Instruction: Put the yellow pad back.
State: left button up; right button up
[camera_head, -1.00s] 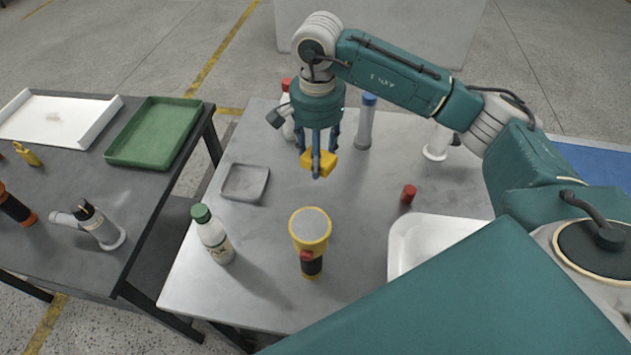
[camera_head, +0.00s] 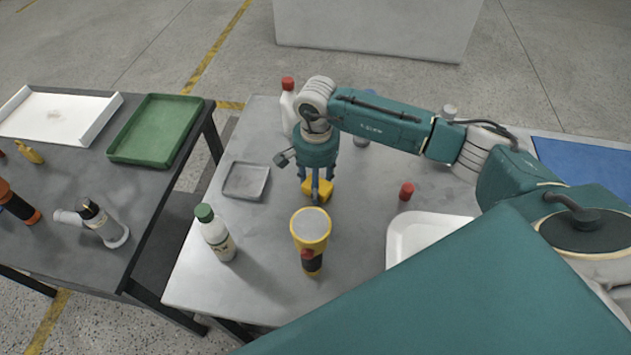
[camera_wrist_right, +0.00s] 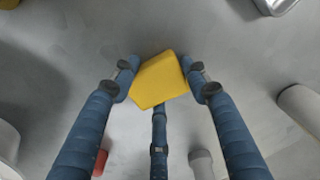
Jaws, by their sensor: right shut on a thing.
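The yellow pad (camera_head: 319,190) is a small yellow block. My right gripper (camera_head: 316,188) is shut on it, low over the middle of the grey table (camera_head: 265,285). The right wrist view shows the pad (camera_wrist_right: 160,80) between the blue fingers of the right gripper (camera_wrist_right: 160,85), and it sits at a tilt there. I cannot tell whether the pad touches the tabletop. My left gripper does not show in these frames.
A yellow flashlight (camera_head: 310,240) stands in front of the gripper. A green-capped bottle (camera_head: 215,233) and a small grey tray (camera_head: 246,181) are to the left. A red cap (camera_head: 406,191) and a white tray (camera_head: 425,236) are to the right. A red-capped bottle (camera_head: 288,108) stands behind.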

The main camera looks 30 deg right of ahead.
jog(key=shift+f, duration=0.15)
jog(key=o, duration=1)
jog(key=shift+r, duration=0.35)
jog(key=shift+r+b, duration=1.15)
jog(key=shift+r, duration=4.65)
jog(key=shift+r, duration=0.1)
